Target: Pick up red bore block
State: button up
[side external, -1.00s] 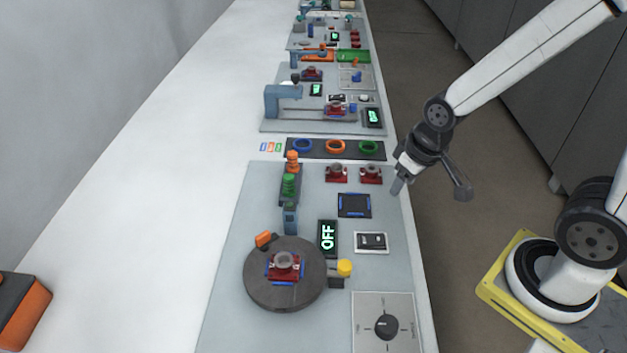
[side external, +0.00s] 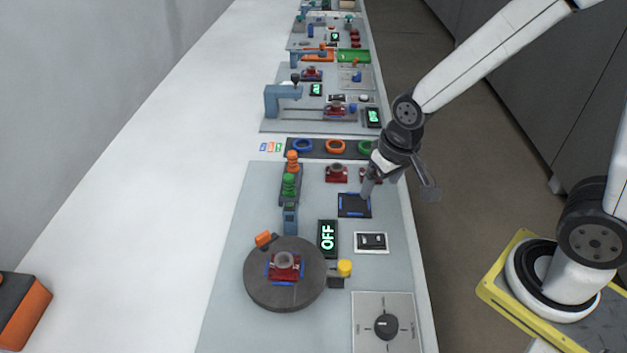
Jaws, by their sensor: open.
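Several red bore blocks with grey round bores are in the side external view. One red bore block (side external: 285,266) sits on the dark round turntable (side external: 262,293). Another red bore block (side external: 336,173) stands on the grey panel behind the dark square pad. A third red bore block (side external: 363,173) to its right is mostly hidden behind my gripper. My gripper (side external: 367,190) is open and empty, pointing down above the back right corner of the dark pad (side external: 353,208) with blue edge strips. The exact gap between the fingers and the nearby block is hard to see.
A post with orange and green rings (side external: 290,185) stands left of the blocks. A display reading OFF (side external: 327,239), a switch (side external: 371,242), a yellow knob (side external: 344,267) and a dial plate (side external: 385,310) lie nearer. A tray of coloured rings (side external: 320,148) lies behind.

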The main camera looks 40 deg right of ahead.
jog(key=w+a+f+m+g, duration=0.1)
jog(key=w+a+m, duration=0.15)
jog(key=a, duration=0.25)
jog(key=w+a+f+m, duration=0.2)
jog(key=w+a, duration=0.1)
jog(key=a, duration=0.2)
jog(key=m+g, duration=0.1)
jog(key=m, duration=0.2)
send_near(284, 260)
jog(key=shift+s+a+f, duration=0.15)
jog(key=shift+s+a, duration=0.25)
jog(key=shift+f, duration=0.1)
jog(key=shift+f, duration=1.15)
jog(key=shift+f, duration=0.1)
jog(key=shift+a+f, duration=0.1)
jog(key=shift+f, duration=2.4)
